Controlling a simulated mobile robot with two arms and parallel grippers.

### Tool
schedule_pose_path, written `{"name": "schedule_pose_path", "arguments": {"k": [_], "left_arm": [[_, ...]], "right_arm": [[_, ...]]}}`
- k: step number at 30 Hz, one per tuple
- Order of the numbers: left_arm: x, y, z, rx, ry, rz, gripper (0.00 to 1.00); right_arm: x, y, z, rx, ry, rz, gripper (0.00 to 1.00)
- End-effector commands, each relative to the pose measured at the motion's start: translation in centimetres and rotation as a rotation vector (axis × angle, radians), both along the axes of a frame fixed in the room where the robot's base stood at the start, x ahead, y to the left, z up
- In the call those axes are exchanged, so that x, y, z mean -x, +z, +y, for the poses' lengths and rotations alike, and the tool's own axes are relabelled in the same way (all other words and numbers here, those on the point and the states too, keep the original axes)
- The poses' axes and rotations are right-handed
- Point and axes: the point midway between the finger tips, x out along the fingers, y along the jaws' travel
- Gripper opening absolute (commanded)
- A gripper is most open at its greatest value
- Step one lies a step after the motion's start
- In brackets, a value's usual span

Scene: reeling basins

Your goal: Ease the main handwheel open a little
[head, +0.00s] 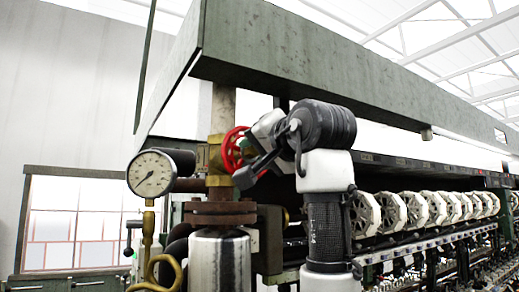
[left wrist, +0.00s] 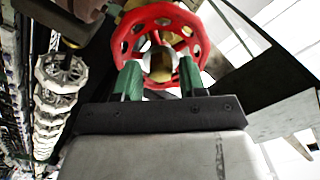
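The red main handwheel (head: 231,150) is mounted on a brass valve body (head: 215,158) on the vertical pipe. In the left wrist view the handwheel (left wrist: 118,46) fills the top middle, with its pale hub and brass-coloured part at the centre. My left gripper (head: 246,160) is at the wheel's right side in the head view and hides part of it. In the left wrist view my left gripper (left wrist: 160,78) has its two green fingers apart, one on each side of the hub, overlapping the near rim. Contact with the wheel cannot be told. My right gripper is not in view.
A round pressure gauge (head: 151,173) is left of the pipe. A rusty flange (head: 219,213) and a metal cylinder (head: 219,262) are below the valve. A green beam (head: 300,55) runs overhead. A row of white reels (head: 420,210) extends to the right.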

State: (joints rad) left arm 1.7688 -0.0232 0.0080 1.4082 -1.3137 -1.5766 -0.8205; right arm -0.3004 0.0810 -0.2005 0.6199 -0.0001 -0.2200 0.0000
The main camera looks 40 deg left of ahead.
Motion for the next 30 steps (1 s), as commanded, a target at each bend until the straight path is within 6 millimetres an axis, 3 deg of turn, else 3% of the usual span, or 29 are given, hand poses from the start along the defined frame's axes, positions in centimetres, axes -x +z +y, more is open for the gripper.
{"name": "schedule_pose_path", "arguments": {"k": [1, 7, 13, 30], "left_arm": [[-0.01, -0.01, -0.01, 0.0, 0.0, 0.0, 0.33], [-0.02, -0.04, -0.02, 0.001, -0.001, 0.0, 0.04], [-0.03, -0.06, -0.03, 0.034, -0.001, -0.109, 0.04], [-0.07, -0.13, -0.04, 0.263, 0.0, -0.895, 0.04]], "right_arm": [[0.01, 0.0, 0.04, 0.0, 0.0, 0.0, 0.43], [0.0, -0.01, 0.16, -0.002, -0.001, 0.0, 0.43], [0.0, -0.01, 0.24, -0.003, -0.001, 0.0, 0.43], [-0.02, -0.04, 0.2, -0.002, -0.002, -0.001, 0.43]]}}
